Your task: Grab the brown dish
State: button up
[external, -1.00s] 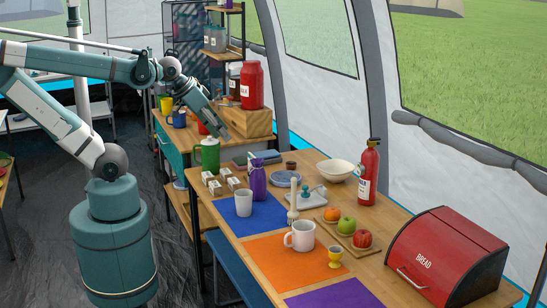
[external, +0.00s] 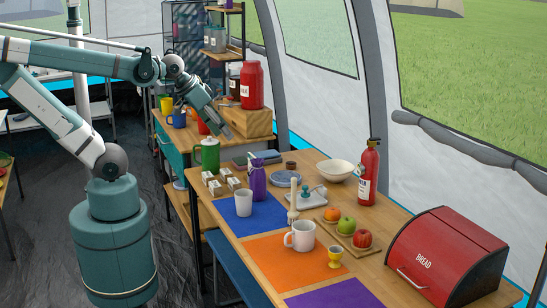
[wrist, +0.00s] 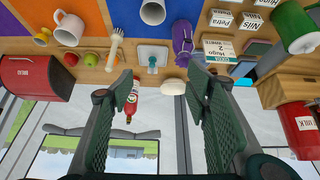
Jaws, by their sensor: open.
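A small, round, dark brown dish (external: 291,165) stands on the wooden table, left of the cream bowl (external: 335,170) and behind the blue plate (external: 286,178). I cannot make out the brown dish in the wrist view. My gripper (external: 229,135) is in the air above the far left part of the table, left of the dish and apart from it. In the wrist view my gripper (wrist: 162,94) has its two fingers wide apart with nothing between them. The cream bowl (wrist: 174,87) shows beyond the fingertips there.
A wooden box (external: 250,122) bears a red milk can (external: 251,85) behind my gripper. A fire extinguisher (external: 369,175) stands right of the cream bowl.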

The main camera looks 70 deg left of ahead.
jog(key=w+a+n+g, duration=0.1)
jog(key=w+a+n, duration=0.25)
jog(key=w, duration=0.55)
jog(key=w+a+n+g+p, duration=0.1)
jog(key=w+a+n, duration=0.2)
jog(key=w+a, duration=0.35)
jog(key=w+a+n+g, duration=0.2)
jog(key=w+n, duration=0.1)
jog(key=w, duration=0.7)
jog(key=w+a+f+n+g, duration=0.1)
jog(key=w+a+f+n, duration=0.3)
jog(key=w+a+f, duration=0.4)
jog(key=w+a+f+n+g, duration=0.2)
jog(key=w+a+f+n, duration=0.3)
jog(key=w+a+f, duration=0.4)
notch_tip(320, 180, down, 6)
jog(key=shift+a+f+p, duration=0.1)
jog(key=shift+a+p, duration=0.1)
jog(key=shift+p, duration=0.15)
jog(key=shift+f, duration=1.25)
jog(key=shift+b, duration=0.3)
